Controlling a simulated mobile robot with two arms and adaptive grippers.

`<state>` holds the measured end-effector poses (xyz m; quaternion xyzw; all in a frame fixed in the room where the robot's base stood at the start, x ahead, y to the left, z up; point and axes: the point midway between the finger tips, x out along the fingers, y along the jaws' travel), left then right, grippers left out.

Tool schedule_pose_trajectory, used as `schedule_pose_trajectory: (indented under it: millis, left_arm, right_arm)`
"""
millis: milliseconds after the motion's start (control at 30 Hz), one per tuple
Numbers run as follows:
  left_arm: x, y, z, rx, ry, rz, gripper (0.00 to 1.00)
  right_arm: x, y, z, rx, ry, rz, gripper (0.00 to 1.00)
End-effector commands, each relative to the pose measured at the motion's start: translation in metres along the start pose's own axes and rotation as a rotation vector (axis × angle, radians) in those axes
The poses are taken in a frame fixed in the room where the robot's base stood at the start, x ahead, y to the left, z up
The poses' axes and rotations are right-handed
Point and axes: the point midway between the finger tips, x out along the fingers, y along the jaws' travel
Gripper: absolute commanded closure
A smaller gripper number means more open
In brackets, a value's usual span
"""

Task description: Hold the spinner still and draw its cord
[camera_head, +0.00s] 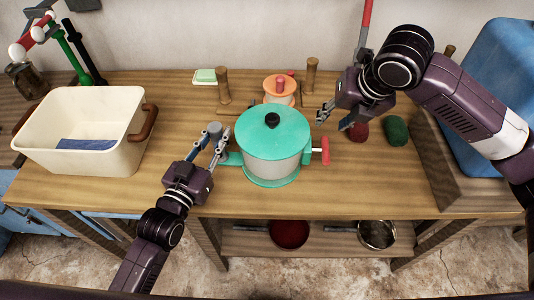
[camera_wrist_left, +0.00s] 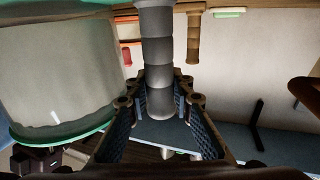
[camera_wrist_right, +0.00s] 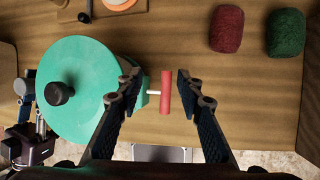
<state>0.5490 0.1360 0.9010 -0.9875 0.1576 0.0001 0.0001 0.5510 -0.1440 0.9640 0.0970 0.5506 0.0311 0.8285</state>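The spinner has a green lid (camera_head: 273,128) with a black knob, a pale bowl and a green base. A grey upright post (camera_head: 214,130) stands at its left side. A red cord handle (camera_head: 325,150) sticks out at its right, close to the body. My left gripper (camera_head: 210,146) straddles the post; in the left wrist view the post (camera_wrist_left: 157,50) lies between the fingers, but firm contact is unclear. My right gripper (camera_head: 336,120) is open and empty, above the handle's level; in the right wrist view the handle (camera_wrist_right: 166,92) shows between its fingertips.
A cream tub (camera_head: 84,115) stands at the left. Behind the spinner are an orange-topped pot (camera_head: 280,85), wooden pegs (camera_head: 222,85) and a green-and-white block (camera_head: 205,76). Red (camera_wrist_right: 227,28) and green (camera_wrist_right: 286,32) rolls lie right. The front counter strip is clear.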

Motion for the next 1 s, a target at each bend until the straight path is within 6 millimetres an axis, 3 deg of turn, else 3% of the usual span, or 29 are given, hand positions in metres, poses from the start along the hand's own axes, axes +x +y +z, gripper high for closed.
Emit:
schedule_pose_trajectory:
  millis: [200,567,767,1000]
  left_arm:
    - [0.000,0.000,0.000,0.000,0.000,0.000,0.59]
    - [-0.004,0.000,0.001,0.000,-0.001,0.000,0.59]
    - [-0.030,0.001,0.001,0.000,-0.004,0.001,0.59]
    - [-0.074,0.000,0.002,-0.001,-0.006,0.000,0.59]
  right_arm:
    - [0.000,0.000,0.000,0.000,0.000,0.000,0.66]
    - [0.000,0.000,0.000,0.000,0.000,0.000,0.66]
    - [0.000,0.000,0.000,0.000,0.000,0.000,0.66]
    - [0.000,0.000,0.000,0.000,0.000,0.000,0.66]
